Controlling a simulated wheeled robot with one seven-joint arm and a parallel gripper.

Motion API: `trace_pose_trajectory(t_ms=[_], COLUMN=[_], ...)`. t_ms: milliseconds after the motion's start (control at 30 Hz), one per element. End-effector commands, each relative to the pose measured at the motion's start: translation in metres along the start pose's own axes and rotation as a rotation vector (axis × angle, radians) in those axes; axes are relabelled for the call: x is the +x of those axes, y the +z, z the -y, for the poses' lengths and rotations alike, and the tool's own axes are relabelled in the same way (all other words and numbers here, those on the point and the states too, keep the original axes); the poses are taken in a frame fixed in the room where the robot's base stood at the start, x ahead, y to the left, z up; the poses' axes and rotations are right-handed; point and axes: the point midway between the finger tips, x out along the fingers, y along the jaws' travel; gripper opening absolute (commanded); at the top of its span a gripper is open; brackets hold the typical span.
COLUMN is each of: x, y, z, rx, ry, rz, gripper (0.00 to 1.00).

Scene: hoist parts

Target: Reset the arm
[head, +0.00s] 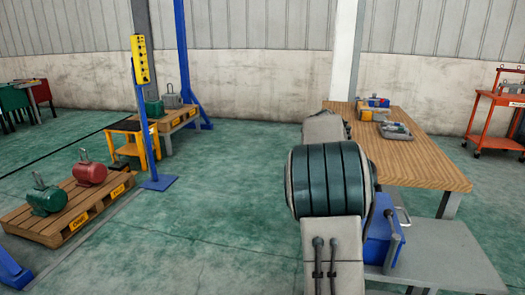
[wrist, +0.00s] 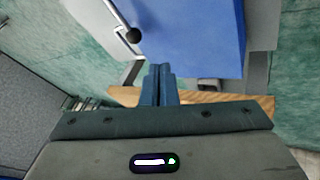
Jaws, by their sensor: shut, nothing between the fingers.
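My gripper (wrist: 159,70) shows in the wrist view with its two blue-grey fingers pressed together and nothing between them. The fingertips point toward a blue box-like thing (wrist: 195,35) with a rod and dark knob beside it. I cannot tell whether the fingers touch it. In the head view my arm rises in front of the workbench (head: 435,172), its large dark-green joint covering part of the bench's left side. My gripper does not show there. A blue box (head: 380,240) stands low by the bench, partly behind my arm.
The bench top holds a yellow-and-blue item (head: 374,108) and grey parts (head: 396,131). A blue post with a yellow control box (head: 140,60) stands left. A pallet (head: 85,212) carries a green motor (head: 46,197) and a red motor (head: 90,172). The green floor (head: 235,185) between is clear.

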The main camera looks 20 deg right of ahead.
Motion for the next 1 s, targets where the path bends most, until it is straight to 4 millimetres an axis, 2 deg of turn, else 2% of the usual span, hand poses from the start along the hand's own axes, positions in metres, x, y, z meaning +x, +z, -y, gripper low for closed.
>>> trace_pose_trajectory(t_ms=[167, 267, 467, 700, 833, 1000], x=[-0.014, -0.038, -0.101, -0.169, -0.197, -0.214], y=[0.009, 0.029, 0.096, 0.191, 0.245, 0.304], z=[-0.002, -0.003, -0.003, -0.013, -0.024, -0.039], rx=[-0.023, -0.071, -0.227, -0.435, -0.548, -0.667], ry=[-0.039, -0.109, -0.299, -0.491, -0.571, -0.637], rz=[0.011, 0.030, 0.059, 0.053, 0.034, 0.006], gripper=[0.00, 0.00, 0.00, 0.00, 0.00, 0.00])
